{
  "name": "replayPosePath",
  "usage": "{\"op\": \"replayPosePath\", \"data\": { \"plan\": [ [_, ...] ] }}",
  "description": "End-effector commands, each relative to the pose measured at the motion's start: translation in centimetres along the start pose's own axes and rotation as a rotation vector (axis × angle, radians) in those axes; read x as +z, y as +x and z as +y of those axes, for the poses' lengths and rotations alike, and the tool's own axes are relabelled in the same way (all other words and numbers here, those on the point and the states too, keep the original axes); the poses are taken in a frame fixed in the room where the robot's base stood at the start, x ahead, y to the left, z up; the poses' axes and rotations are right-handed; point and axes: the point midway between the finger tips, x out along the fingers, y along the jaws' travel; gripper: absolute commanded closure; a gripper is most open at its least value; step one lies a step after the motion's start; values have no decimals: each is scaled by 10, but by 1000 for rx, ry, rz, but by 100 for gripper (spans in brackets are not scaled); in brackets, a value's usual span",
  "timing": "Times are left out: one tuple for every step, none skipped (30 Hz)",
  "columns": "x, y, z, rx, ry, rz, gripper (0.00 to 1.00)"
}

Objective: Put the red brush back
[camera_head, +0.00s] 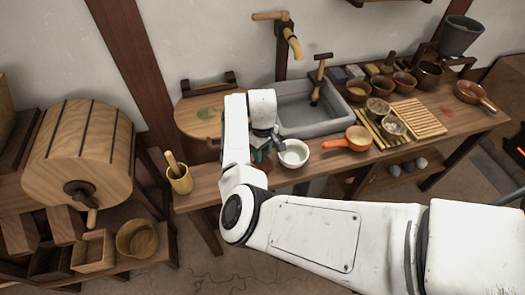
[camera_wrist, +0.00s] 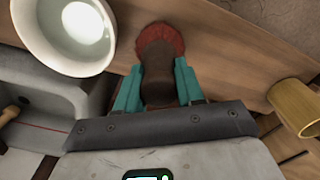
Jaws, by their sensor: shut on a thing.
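The red brush (camera_wrist: 160,42) shows in the wrist view with a dark brown body and red bristles pointing away from my wrist. My gripper (camera_wrist: 159,85) has teal fingers on both sides of the brown part and is shut on it. In the head view my gripper (camera_head: 262,158) is low over the bench's front edge, just left of the white bowl (camera_head: 293,153). The arm hides most of the brush there. A yellowish wooden cup (camera_head: 181,184) stands to the left with a wooden handle sticking out. The cup (camera_wrist: 297,108) is at the right of the wrist view.
The white bowl (camera_wrist: 70,30) is close beside my gripper. Behind are a grey sink (camera_head: 318,125) and a round wooden lid (camera_head: 200,118). An orange-handled pan (camera_head: 358,138) and several small bowls crowd the right. Bench (camera_head: 210,182) is bare between cup and gripper.

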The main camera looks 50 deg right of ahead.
Motion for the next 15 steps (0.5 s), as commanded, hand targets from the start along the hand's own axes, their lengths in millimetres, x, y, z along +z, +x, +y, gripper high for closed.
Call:
{"op": "replayPosePath", "data": {
  "plan": [
    [0,1,0,1,0,1,91],
    [0,1,0,1,0,1,91],
    [0,1,0,1,0,1,91],
    [0,1,0,1,0,1,91],
    [0,1,0,1,0,1,91],
    [0,1,0,1,0,1,91],
    [0,1,0,1,0,1,91],
    [0,1,0,1,0,1,91],
    [0,2,0,1,0,0,91],
    [0,3,0,1,0,0,91],
    [0,4,0,1,0,0,91],
    [0,4,0,0,0,1,60],
    [0,4,0,0,0,1,57],
    [0,4,0,0,0,1,54],
    [0,4,0,0,0,1,50]
  ]
}}
